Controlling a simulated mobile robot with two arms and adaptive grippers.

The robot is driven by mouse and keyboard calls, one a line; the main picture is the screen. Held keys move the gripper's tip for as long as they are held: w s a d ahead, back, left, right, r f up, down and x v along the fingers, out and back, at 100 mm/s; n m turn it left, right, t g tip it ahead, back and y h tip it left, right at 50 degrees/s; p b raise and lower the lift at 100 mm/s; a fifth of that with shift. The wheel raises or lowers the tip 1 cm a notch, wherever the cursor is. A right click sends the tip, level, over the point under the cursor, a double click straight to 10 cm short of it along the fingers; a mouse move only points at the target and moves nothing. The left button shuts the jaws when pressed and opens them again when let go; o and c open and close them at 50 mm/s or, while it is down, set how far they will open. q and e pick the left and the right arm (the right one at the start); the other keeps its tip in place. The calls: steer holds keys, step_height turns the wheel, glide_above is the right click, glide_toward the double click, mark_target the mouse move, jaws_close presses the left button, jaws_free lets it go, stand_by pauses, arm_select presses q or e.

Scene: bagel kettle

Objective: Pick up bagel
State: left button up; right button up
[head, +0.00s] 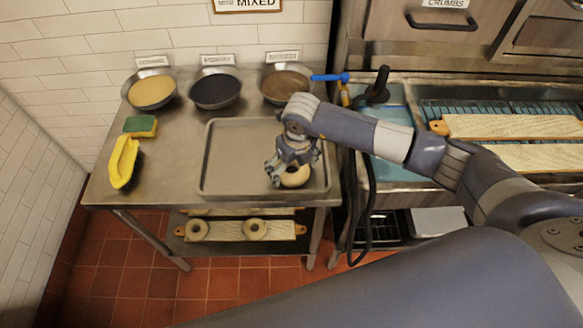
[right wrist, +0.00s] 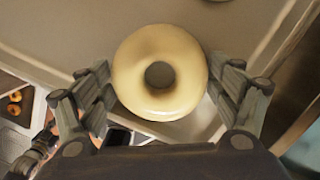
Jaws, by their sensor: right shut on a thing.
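A pale, smooth ring bagel (head: 297,180) is at the front right part of the grey metal tray (head: 222,157). My right gripper (head: 291,168) is shut on this bagel from above. In the right wrist view the bagel (right wrist: 160,42) sits between the fingers, one on each side, with its hole facing the camera. The tray's rim passes behind it there, and the bagel looks close above the tray; I cannot tell the exact gap. The rest of the tray is bare in the head view.
Three topping bowls (head: 215,91) stand at the table's back. Boards with bagels (head: 256,229) are on the shelf below. A sink with bagel boards (head: 513,126) is at right.

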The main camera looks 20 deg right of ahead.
steer(key=shift+r+b, duration=0.55)
steer(key=shift+r, duration=0.1)
steer(key=shift+s+a+r+b, duration=0.1)
steer(key=shift+s+r+b, duration=0.2)
steer(key=shift+r+b, duration=0.15)
steer(key=shift+s+a+r+b, duration=0.1)
steer(key=shift+s+r+b, duration=0.2)
steer(key=shift+r, duration=0.2)
steer(key=s+a+r+b, duration=0.1)
steer(key=s+b, duration=0.3)
steer(key=s, duration=1)
steer(key=shift+s+a+r, duration=0.3)
steer(key=shift+a+r, duration=0.05)
steer(key=shift+a, duration=0.35)
